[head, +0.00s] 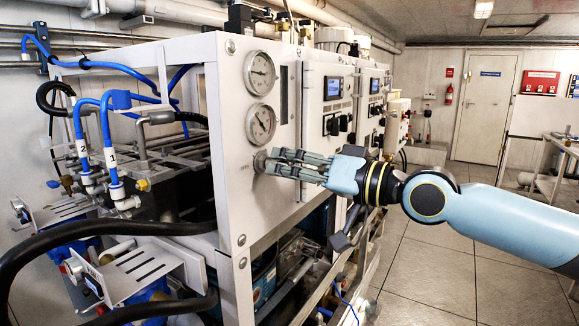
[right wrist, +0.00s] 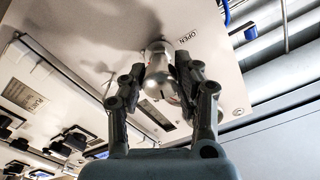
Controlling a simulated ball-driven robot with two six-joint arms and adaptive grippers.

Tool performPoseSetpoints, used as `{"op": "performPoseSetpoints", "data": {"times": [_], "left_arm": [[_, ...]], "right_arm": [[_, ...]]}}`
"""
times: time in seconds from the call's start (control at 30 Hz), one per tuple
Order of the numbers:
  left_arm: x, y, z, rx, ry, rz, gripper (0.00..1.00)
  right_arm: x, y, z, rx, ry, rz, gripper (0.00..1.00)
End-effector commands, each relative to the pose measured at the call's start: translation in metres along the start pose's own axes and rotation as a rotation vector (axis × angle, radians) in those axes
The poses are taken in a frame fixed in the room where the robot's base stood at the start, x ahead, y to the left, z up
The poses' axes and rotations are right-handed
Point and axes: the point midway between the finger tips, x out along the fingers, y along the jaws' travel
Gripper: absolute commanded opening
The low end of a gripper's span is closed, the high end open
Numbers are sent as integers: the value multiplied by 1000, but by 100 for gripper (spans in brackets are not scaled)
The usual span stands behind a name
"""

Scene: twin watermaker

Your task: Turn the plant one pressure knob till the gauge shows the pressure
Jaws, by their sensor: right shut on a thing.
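The pressure knob (right wrist: 158,78) is a silver round knob on the white panel, and in the right wrist view it sits between my fingers. My right gripper (head: 272,164) reaches in from the right in the head view and is shut on the knob; it also shows in the right wrist view (right wrist: 160,85). In the head view the fingers hide most of the knob (head: 260,161). Two round gauges, an upper one (head: 259,73) and a lower one (head: 261,123), sit on the panel above the knob. Their readings are too small to tell. My left gripper is not in view.
The white cabinet (head: 232,205) carries small screens (head: 333,88) and dark switches to the right of the gauges. Blue hoses (head: 105,120) and black pipes (head: 100,230) crowd the left side. The tiled floor (head: 450,270) on the right is clear.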

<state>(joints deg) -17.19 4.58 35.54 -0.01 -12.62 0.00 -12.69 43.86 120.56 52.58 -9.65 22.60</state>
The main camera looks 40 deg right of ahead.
Motion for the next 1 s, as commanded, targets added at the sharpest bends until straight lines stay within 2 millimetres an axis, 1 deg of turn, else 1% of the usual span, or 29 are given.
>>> {"op": "performPoseSetpoints", "data": {"times": [0.17,0.2,0.37,0.4,0.77,1.0], "left_arm": [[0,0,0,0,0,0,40],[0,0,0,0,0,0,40],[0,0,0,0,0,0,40],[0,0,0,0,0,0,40],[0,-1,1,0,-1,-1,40],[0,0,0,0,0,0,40]], "right_arm": [[0,1,2,1,-4,3,0],[0,1,2,1,-4,3,33],[0,1,1,0,-3,2,54],[0,1,1,0,-2,2,56],[0,-2,-2,-3,-2,0,56],[0,-13,-20,-7,-2,-1,56]]}}
